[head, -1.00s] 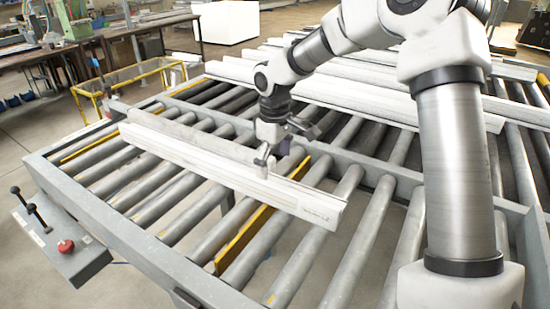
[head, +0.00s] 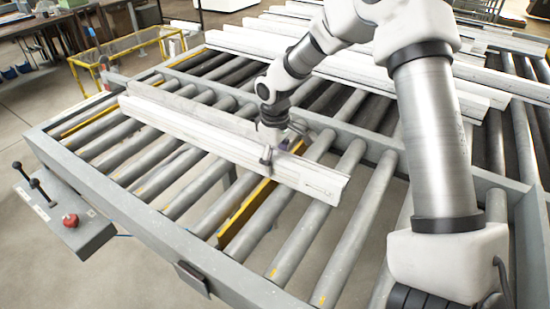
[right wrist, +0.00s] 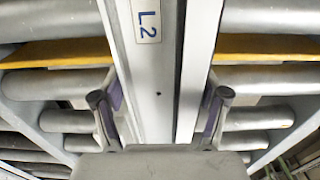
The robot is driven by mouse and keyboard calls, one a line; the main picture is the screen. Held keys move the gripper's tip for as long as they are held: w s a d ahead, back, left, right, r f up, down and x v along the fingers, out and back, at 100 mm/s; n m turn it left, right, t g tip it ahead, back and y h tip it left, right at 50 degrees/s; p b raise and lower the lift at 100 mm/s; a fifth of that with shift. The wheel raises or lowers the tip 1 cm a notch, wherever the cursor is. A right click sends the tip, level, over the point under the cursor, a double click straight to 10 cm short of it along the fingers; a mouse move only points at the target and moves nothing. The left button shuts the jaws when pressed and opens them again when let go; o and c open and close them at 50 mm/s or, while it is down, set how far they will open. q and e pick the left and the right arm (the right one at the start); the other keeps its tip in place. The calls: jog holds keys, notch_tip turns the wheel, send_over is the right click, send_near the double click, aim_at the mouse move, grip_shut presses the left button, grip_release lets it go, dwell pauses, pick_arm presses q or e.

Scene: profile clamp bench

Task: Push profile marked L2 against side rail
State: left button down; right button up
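The long pale profile marked L2 (head: 230,150) lies across the grey rollers of the bench, crossing the yellow strip. Its L2 label (right wrist: 147,22) shows in the right wrist view. My right gripper (head: 268,157) is down at the profile, towards its right end. In the right wrist view its two fingers (right wrist: 161,108) stand apart, one on each side of the profile. Whether the pads touch it I cannot tell. A grey side rail (head: 130,225) runs along the bench's near left side, with rollers between it and the profile. My left gripper is not in view.
More pale profiles (head: 350,70) lie on the rollers behind a grey dividing rail (head: 375,139). A control box with a red button (head: 70,220) hangs outside the near left rail. Bare rollers lie in front of the profile.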

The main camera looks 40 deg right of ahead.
jog(key=c, duration=0.5)
jog(key=o, duration=1.5)
notch_tip(320, 180, up, 12)
jog(key=shift+f, duration=0.1)
